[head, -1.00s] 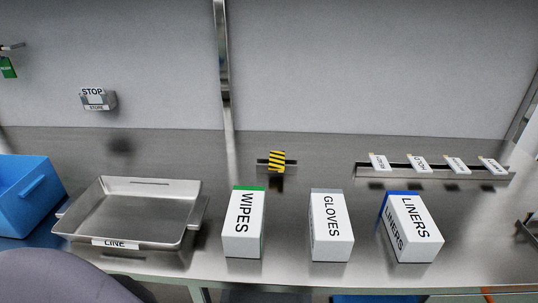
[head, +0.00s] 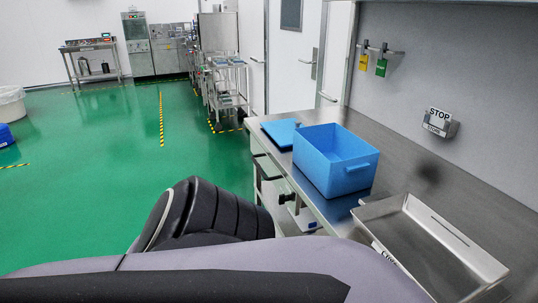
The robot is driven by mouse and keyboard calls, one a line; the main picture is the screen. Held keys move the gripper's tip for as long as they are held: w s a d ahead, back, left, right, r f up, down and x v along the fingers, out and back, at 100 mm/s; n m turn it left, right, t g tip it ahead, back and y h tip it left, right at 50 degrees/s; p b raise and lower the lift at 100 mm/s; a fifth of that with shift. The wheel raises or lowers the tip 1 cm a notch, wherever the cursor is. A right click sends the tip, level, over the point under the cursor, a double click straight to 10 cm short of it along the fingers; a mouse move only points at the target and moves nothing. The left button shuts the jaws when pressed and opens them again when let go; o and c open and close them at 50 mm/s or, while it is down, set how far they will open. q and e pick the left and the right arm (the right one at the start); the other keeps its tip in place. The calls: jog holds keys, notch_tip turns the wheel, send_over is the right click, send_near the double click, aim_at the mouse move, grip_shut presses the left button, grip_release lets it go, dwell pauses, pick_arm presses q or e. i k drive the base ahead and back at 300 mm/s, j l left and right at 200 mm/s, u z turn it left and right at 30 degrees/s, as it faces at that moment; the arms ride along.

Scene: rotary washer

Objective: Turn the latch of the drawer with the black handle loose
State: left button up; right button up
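Under the front edge of the steel bench, below the blue bin, there is a small dark fitting (head: 287,198) with metal parts around it. It is too small to tell whether it is the black handle or a latch. My own grey and black body parts fill the bottom of the view and hide part of the bench front. Neither of my grippers is in view.
An open blue bin (head: 336,160) and a flat blue lid (head: 281,132) are on the bench (head: 388,152). A steel tray (head: 425,240) is at the lower right. A STOP box (head: 440,122) is on the wall. The green floor (head: 100,205) at left is largely clear.

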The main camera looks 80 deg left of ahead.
aim_at(282, 197)
jog(key=u, duration=2.6)
jog(key=i+j+z, duration=0.2)
jog(key=i, duration=0.25)
jog(key=i+j+z, duration=0.25)
jog(key=i+j, duration=0.1)
jog(key=i, duration=0.05)
